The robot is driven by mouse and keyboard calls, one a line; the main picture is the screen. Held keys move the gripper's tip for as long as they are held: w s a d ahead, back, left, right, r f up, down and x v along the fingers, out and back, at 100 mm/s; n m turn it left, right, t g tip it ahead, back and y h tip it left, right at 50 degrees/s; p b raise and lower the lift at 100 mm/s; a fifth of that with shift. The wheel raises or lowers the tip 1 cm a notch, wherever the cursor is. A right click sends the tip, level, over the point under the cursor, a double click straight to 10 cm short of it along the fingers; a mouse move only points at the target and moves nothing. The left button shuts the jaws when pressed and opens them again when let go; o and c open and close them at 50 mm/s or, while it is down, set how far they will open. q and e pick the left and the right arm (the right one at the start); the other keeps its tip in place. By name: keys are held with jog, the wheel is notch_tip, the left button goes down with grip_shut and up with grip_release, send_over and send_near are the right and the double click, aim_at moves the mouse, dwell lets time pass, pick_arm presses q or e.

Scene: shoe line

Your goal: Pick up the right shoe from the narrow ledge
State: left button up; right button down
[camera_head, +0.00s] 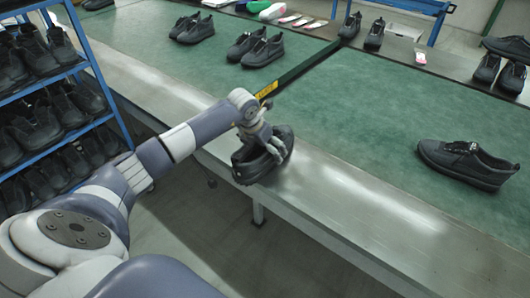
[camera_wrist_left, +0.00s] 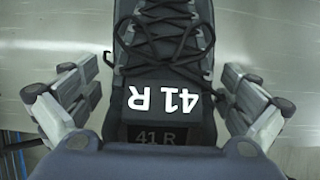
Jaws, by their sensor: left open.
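The right shoe (camera_head: 262,158) is black and sits on the narrow metal ledge (camera_head: 340,195) along the near side of the line. In the left wrist view the shoe (camera_wrist_left: 160,62) shows black laces and a tongue marked "41 R". My left gripper (camera_head: 268,146) is over the shoe in the head view. In the left wrist view its open fingers (camera_wrist_left: 158,98) stand on both sides of the shoe, with small gaps visible. The shoe's underside and part of its upper are hidden by the gripper. My right gripper is not in view.
A single black shoe (camera_head: 467,163) lies on the green surface (camera_head: 370,110) at the right. Pairs of black shoes (camera_head: 256,47) stand farther back. A blue rack (camera_head: 95,60) full of shoes is at the left. The ledge right of my gripper is clear.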

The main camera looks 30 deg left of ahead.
pick_arm(q)
jog(key=shift+r, duration=0.1)
jog(key=c, duration=1.4)
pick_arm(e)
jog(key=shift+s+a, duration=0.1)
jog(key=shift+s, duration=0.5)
